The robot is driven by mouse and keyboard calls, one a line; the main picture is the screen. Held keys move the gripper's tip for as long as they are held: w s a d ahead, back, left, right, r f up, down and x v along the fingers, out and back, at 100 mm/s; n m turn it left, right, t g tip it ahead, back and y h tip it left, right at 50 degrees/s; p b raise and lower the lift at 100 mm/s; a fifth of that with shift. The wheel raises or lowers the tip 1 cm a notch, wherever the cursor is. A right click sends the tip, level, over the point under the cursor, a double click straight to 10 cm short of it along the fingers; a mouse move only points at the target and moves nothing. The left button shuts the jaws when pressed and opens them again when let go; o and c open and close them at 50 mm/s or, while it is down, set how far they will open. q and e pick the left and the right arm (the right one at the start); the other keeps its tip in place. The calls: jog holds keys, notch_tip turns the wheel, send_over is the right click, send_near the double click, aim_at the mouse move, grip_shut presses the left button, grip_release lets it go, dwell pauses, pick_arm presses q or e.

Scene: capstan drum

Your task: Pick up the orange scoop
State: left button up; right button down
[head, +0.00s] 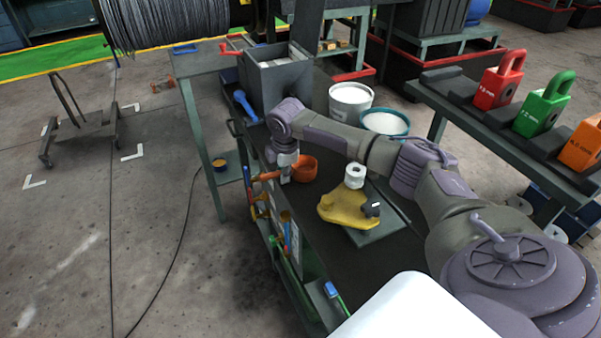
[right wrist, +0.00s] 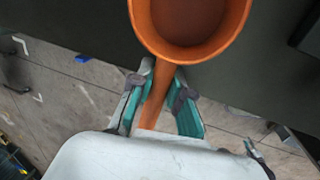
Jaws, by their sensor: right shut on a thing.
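The orange scoop (head: 304,168) is at the left edge of the dark bench top, its round bowl to the right and its handle pointing left over the edge. My right gripper (head: 285,176) comes down over the handle. In the right wrist view the scoop's bowl (right wrist: 190,18) is at the top, and its handle runs down between the two teal-padded fingers of the gripper (right wrist: 163,78), which are shut on it. I cannot tell whether the scoop touches the bench top. My left gripper is not in view.
A yellow piece (head: 347,209) and a white roll (head: 354,176) are right of the scoop. A white bucket (head: 350,101) and a teal-rimmed tub (head: 386,123) stand behind. A grey bin (head: 279,80) is at the far end. Tools hang along the bench's left side.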

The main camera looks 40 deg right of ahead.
notch_tip(320, 180, up, 10)
jog(key=shift+r+b, duration=0.1)
jog(key=shift+b, duration=1)
jog(key=c, duration=1.7)
grip_release()
grip_shut()
